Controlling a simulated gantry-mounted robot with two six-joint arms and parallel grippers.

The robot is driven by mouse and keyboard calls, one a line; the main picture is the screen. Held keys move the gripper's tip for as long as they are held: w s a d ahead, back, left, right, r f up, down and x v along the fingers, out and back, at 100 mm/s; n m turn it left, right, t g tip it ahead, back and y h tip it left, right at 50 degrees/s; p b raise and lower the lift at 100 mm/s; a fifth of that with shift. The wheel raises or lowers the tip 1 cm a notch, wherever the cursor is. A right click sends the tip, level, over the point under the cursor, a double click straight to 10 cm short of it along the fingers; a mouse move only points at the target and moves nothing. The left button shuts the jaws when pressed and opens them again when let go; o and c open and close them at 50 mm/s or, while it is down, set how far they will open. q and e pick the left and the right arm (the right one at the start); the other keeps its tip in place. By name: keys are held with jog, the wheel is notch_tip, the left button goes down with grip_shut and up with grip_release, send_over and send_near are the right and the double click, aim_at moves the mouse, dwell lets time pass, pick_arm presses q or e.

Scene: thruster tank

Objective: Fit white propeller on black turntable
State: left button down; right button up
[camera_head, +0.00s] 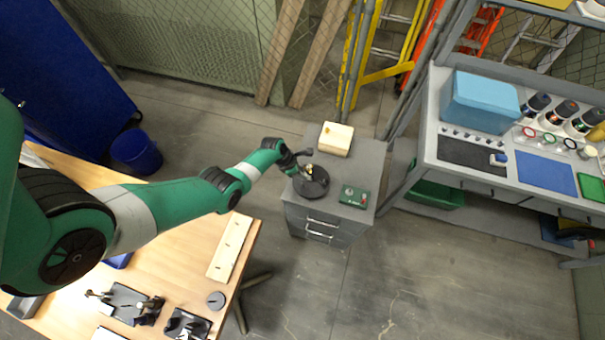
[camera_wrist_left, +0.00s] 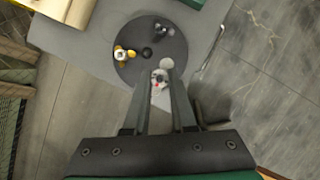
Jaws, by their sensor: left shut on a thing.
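The black turntable (camera_head: 312,184) sits on top of the grey drawer cabinet; it also shows in the left wrist view (camera_wrist_left: 142,70). My left gripper (camera_wrist_left: 160,76) is over the near rim of the turntable, its fingers shut on a small whitish piece with a red spot, which looks like the white propeller (camera_wrist_left: 159,80). The fingers hide part of it, and I cannot tell whether it touches the turntable. A yellow-and-white propeller-like piece (camera_wrist_left: 122,53) and a dark one (camera_wrist_left: 159,33) stand on the turntable. In the head view the left gripper (camera_head: 304,168) is small and partly unclear.
On the cabinet (camera_head: 365,158) are a cream box (camera_head: 336,138) at the back and a green case (camera_head: 354,196) at the front right. A wooden table (camera_head: 170,255) with parts is at the left.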

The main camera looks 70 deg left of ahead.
pick_arm(q)
jog(key=f+b, duration=0.4)
jog(key=shift+s+f, duration=0.1)
jog(key=shift+s, duration=0.2)
jog(key=shift+f+b, duration=0.3)
jog(key=shift+f, duration=0.05)
dwell(1.0)
jog(key=shift+f+b, duration=0.5)
jog(key=shift+f, duration=0.1)
jog(key=shift+f+b, duration=0.65)
jog(key=shift+b, duration=0.05)
jog(key=shift+f, duration=0.1)
dwell(0.4)
jog(key=shift+f+b, duration=0.55)
jog(key=shift+b, duration=0.05)
